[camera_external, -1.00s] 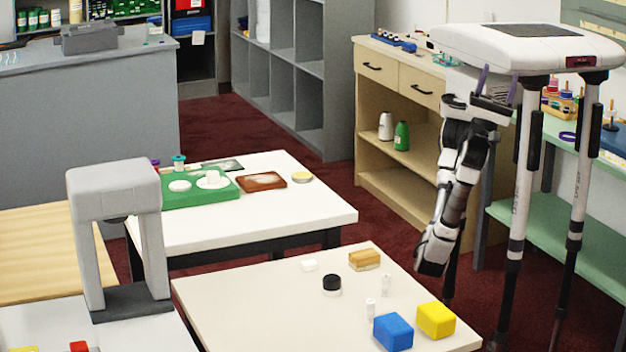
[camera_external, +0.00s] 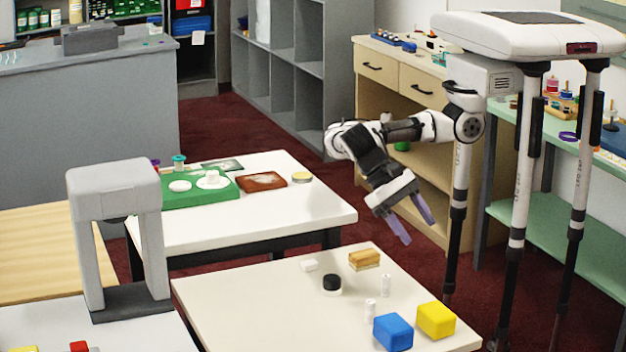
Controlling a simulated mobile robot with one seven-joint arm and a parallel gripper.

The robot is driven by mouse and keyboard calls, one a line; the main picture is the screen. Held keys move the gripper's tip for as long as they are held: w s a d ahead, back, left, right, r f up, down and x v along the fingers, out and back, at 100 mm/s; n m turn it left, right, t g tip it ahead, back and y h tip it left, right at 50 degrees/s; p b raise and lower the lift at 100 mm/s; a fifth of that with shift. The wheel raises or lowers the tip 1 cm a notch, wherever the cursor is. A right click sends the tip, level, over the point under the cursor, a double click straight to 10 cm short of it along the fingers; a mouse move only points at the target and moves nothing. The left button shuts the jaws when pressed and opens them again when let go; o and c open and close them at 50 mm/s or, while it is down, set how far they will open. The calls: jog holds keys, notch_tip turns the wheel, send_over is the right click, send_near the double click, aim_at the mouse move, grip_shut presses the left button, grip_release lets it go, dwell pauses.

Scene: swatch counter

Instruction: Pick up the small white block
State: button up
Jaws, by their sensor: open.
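A small white block (camera_external: 309,265) lies near the far edge of the front cream table (camera_external: 250,300). My gripper (camera_external: 416,232) hangs in the air beyond the table's right far edge, to the right of the white block and above it in the picture. Its two purple fingers point down and are spread apart with nothing between them. The white block is fully visible and clear of my gripper.
The table's left part is bare. A second white table (camera_external: 290,220) stands behind.

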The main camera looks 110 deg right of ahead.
jog(key=w+d+m+t+h, duration=0.1)
jog(key=w+d+t+h, duration=0.2)
jog(key=w+d, duration=0.9)
jog(key=m+t+h, duration=0.1)
jog(key=t+h, duration=0.1)
jog(key=h, duration=0.1)
send_near(309, 262)
jog(key=shift+w+a+f+p, duration=0.1)
jog(key=shift+w+f+p, duration=0.15)
jog(key=shift+f, duration=0.25)
jog(key=shift+w+f+p, duration=0.1)
jog(key=shift+f+p, duration=0.1)
jog(key=shift+f, duration=0.3)
jog(key=shift+s+a+f+p, duration=0.1)
jog(key=shift+f+p, duration=0.35)
jog(key=shift+f, duration=1.15)
jog(key=shift+s+a+f+p, duration=0.15)
jog(key=shift+f+p, duration=0.3)
jog(key=shift+f, duration=1.2)
jog(key=c, duration=1.1)
